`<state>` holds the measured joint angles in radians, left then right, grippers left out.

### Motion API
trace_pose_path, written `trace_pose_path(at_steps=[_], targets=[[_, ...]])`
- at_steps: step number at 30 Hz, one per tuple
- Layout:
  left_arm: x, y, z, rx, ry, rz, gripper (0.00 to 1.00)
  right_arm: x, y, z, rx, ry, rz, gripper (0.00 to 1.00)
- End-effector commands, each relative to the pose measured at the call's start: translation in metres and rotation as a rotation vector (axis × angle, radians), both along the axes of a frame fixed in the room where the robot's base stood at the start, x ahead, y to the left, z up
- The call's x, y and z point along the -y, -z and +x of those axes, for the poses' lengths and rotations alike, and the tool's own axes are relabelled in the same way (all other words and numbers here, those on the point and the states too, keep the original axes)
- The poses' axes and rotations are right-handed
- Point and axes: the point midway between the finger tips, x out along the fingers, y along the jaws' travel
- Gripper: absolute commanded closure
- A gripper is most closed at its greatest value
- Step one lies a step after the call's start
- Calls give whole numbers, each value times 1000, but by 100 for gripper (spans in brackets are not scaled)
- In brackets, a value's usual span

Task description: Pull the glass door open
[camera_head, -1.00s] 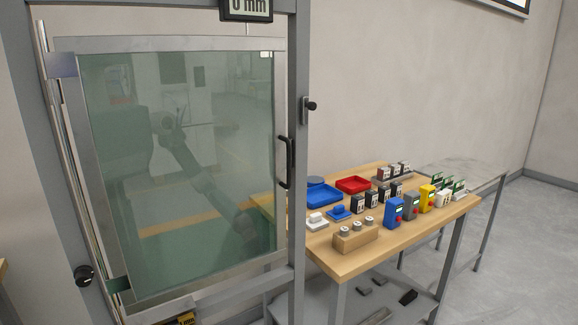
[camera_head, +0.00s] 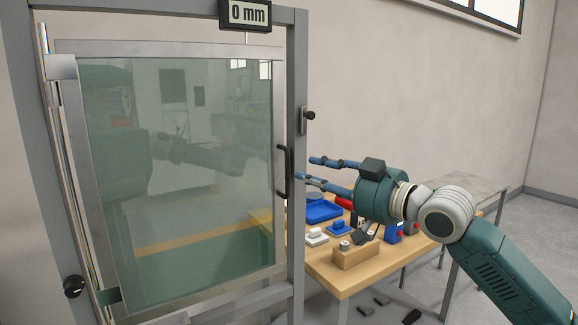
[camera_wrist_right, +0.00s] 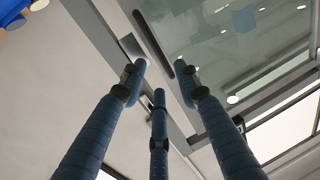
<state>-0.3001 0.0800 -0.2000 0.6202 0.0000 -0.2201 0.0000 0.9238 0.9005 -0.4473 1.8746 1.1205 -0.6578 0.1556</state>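The glass door (camera_head: 185,200) stands shut in its grey metal frame, with a silver border around greenish, reflecting glass. Its black vertical handle (camera_head: 288,172) is on the right edge of the door; in the right wrist view it is the dark bar (camera_wrist_right: 153,42) ahead of the fingers. My right gripper (camera_head: 307,171) comes in from the right. Its blue fingers are spread, tips close to the handle on its right side. In the right wrist view the gripper (camera_wrist_right: 158,72) is open, with nothing between its fingers; contact with the handle cannot be told. My left gripper is not in view.
A display (camera_head: 248,14) above the door reads 0 mm. A black knob (camera_head: 310,115) sits on the right frame post. A wooden table (camera_head: 335,275) with blue and red trays, a wooden block and several small devices stands right of the door, below my right arm.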

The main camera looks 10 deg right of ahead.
Motion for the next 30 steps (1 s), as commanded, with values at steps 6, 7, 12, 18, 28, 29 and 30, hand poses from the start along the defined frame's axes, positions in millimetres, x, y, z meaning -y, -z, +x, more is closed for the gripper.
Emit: trace_pose_path(at_steps=[6, 7, 12, 18, 28, 29, 30], targets=[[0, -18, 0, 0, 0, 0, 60, -23, -5, 37, 0, -1, 4, 68], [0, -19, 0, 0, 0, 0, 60, -26, -4, 42, 0, -1, 2, 68], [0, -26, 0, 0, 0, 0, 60, -37, -3, 62, 0, 0, 1, 68], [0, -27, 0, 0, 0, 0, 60, -43, -1, 71, 1, 1, 1, 68], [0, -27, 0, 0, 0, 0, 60, -43, 0, 71, 1, 1, 0, 86], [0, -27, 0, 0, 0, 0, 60, -43, 0, 71, 1, 1, 0, 92], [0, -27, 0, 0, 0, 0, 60, -43, 0, 71, 1, 1, 1, 100]])
